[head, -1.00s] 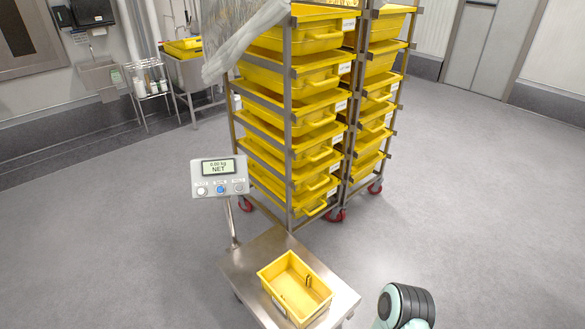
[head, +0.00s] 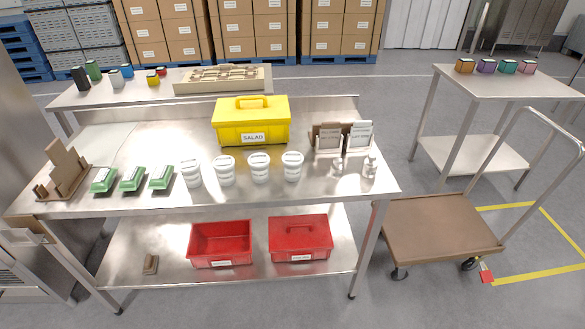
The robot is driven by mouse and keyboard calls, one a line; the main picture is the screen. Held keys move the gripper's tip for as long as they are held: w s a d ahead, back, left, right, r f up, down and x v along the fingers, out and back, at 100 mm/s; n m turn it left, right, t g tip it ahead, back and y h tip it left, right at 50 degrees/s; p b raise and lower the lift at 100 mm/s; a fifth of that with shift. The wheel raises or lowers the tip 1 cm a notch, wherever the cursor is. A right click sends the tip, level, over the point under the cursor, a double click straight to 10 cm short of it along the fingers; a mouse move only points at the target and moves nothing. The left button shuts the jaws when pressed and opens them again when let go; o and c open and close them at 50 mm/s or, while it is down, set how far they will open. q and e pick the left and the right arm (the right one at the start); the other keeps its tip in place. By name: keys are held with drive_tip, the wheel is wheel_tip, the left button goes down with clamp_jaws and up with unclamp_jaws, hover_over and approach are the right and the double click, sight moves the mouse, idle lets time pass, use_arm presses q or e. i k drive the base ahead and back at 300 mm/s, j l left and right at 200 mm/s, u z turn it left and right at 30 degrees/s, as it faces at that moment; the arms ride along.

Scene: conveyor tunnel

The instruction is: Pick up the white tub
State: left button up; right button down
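Several white tubs stand upright in a row near the front edge of the steel table (head: 225,197). From left to right I see a first white tub (head: 191,174), a second (head: 225,171), a third (head: 259,168) and a fourth (head: 292,167). They look alike, with lids and dark marks on them. I cannot tell which one is meant. Neither of my grippers shows in the head view.
Green packs (head: 132,179) stand left of the tubs, small bottles (head: 369,168) right. A yellow SALAD box (head: 250,121) stands behind. Red bins (head: 220,245) sit on the lower shelf. A brown cart (head: 440,228) stands right. Grey floor is open in front.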

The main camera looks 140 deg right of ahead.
sight(292, 161)
drive_tip(key=z, duration=4.75)
